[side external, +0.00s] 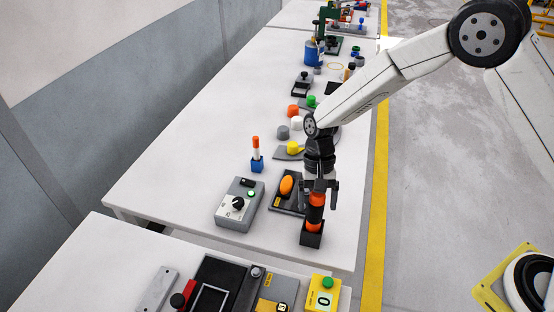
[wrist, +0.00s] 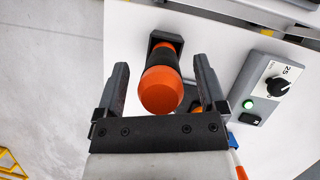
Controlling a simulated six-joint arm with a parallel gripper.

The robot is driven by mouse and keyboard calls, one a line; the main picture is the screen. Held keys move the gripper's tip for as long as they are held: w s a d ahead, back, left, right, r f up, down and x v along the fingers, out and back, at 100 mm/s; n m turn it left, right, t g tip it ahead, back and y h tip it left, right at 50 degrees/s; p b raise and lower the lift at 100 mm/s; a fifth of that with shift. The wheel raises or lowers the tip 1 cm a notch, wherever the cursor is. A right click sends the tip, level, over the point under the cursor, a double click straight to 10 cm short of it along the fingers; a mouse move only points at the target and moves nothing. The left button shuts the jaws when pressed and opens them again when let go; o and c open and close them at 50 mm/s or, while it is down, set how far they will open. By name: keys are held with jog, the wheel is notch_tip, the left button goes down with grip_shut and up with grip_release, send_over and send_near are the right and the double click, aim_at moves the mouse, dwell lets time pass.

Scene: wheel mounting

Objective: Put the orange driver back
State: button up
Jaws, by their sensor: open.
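The orange driver (side external: 316,211), with an orange and black handle, stands upright in a small black holder (side external: 311,238) near the table's front right corner. My gripper (side external: 319,190) is right above and around the top of the driver, pointing down. In the wrist view, the driver (wrist: 160,88) lies between the two fingers of my gripper (wrist: 162,92), with a gap on each side. The fingers are open and do not hold it. The black holder (wrist: 166,40) shows behind the handle, and the driver's lower end is hidden inside it.
A grey control box (side external: 238,205) with a knob and green light, and a black pad with an orange oval button (side external: 287,185), stand left of the holder. A blue block with an orange-white stick (side external: 256,156) is farther back. The white table (side external: 180,165) is clear at left.

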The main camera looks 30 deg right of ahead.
jog(key=shift+r, duration=0.1)
jog(key=v, duration=1.2)
jog(key=shift+d, duration=0.15)
dwell(0.4)
jog(key=s+d+n+t+h, duration=0.2)
jog(key=s+d+n+t, duration=0.3)
jog(key=s+d, duration=0.8)
jog(key=s+f+t, duration=0.1)
jog(key=s, duration=0.2)
jog(key=shift+d+t, duration=0.3)
dwell(0.7)
